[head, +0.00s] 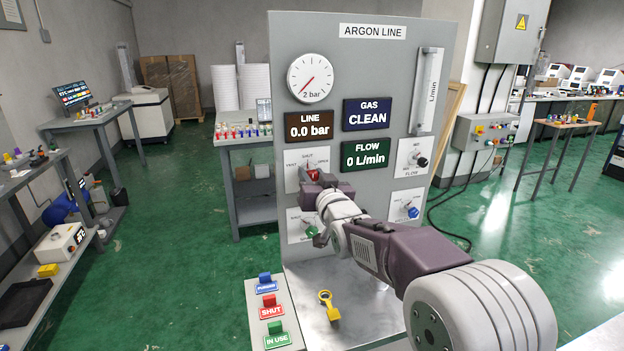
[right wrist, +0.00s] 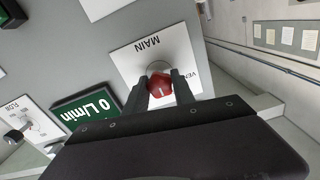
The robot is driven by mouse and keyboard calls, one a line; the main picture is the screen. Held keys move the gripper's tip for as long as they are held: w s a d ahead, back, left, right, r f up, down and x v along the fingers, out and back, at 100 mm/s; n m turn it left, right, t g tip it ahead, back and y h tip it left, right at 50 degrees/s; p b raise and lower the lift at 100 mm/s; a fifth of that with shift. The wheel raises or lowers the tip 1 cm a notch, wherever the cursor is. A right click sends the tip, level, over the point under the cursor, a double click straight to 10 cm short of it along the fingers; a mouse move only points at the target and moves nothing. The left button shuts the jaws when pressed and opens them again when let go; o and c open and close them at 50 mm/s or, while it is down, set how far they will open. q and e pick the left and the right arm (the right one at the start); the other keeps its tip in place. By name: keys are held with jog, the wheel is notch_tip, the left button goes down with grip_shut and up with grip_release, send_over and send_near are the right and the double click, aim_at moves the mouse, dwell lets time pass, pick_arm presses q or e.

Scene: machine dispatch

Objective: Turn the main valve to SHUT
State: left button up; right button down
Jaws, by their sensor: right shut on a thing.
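The plate has labels for VENT, SHUT and OPEN. My right gripper (head: 311,183) reaches the knob from the lower right and is shut on it. In the right wrist view the two dark fingers (right wrist: 159,92) stand on either side of the red knob (right wrist: 159,84). A small white mark shows on the knob's gripper side. The gripper hides part of the plate, so I cannot tell which label the knob points to. My left gripper is not in view.
A gauge (head: 310,78) and displays reading 0.0 bar, CLEAN and 0 L/min sit above. A green knob (head: 311,231), a blue knob (head: 413,212) and a black flow knob (head: 422,162) are nearby. A yellow tool (head: 328,305) and blue, red and green tags lie below.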

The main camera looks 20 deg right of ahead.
jog(key=shift+f, duration=0.4)
jog(key=c, duration=1.1)
grip_release()
jog(key=shift+o, duration=0.2)
jog(key=shift+r, duration=0.2)
jog(key=s+b, duration=0.1)
jog(key=s, duration=0.8)
jog(key=shift+d+b, duration=0.15)
jog(key=shift+b, duration=0.15)
